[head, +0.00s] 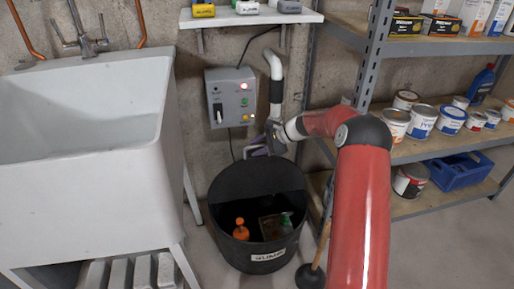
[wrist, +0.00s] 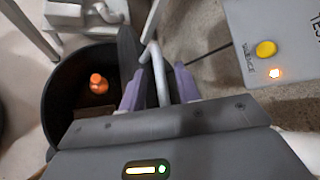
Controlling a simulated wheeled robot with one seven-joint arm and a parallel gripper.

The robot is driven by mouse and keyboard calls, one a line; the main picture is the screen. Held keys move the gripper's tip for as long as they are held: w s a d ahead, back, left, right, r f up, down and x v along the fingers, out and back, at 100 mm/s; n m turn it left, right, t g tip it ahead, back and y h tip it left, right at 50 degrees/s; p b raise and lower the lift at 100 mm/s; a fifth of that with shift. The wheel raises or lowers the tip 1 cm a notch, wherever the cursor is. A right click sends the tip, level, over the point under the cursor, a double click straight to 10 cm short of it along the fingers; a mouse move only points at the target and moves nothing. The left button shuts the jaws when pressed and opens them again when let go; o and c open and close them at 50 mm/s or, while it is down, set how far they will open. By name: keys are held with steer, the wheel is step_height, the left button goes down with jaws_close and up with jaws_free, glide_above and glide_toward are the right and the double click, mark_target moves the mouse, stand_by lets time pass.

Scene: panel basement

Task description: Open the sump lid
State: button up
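The black sump basin (head: 258,258), with a white label on its front, stands on the floor in the head view. Its dark lid (head: 255,180) stands raised at the back of the rim, and the opening in front is uncovered. An orange float (head: 241,229) shows inside, and also in the wrist view (wrist: 98,84). My gripper (head: 260,148) is behind the top of the lid. In the wrist view, its purple fingers (wrist: 158,92) are apart, with the grey bar handle (wrist: 158,68) between them. The lid shows nearly edge-on there (wrist: 128,50). I see no firm grip on the handle.
A white sink (head: 85,150) stands close on the left. A grey control box (head: 231,97) with lit lamps and a pipe (head: 274,75) are on the wall behind. Metal shelves (head: 420,148) with cans stand at right. A plunger (head: 311,276) stands by the basin.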

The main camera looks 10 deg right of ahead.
steer(key=v, duration=0.7)
steer(key=shift+s+r, duration=0.1)
steer(key=s+a+r+n+h, duration=0.2)
steer(key=s+r+n, duration=0.15)
steer(key=s, duration=0.35)
steer(key=s+a+r+n+g+h, duration=0.1)
steer(key=s+a+r+n+h, duration=0.15)
steer(key=s+r, duration=0.35)
steer(key=s+a+r+n+h, duration=0.2)
steer(key=s+r+n, duration=0.1)
steer(key=s, duration=0.5)
steer(key=s+d+n+t+h, duration=0.2)
steer(key=s+n, duration=0.4)
steer(key=s, duration=1.5)
steer(key=shift+s+h, duration=0.2)
steer(key=shift+h, duration=0.35)
steer(key=shift+f, duration=0.1)
steer(key=shift+c, duration=0.4)
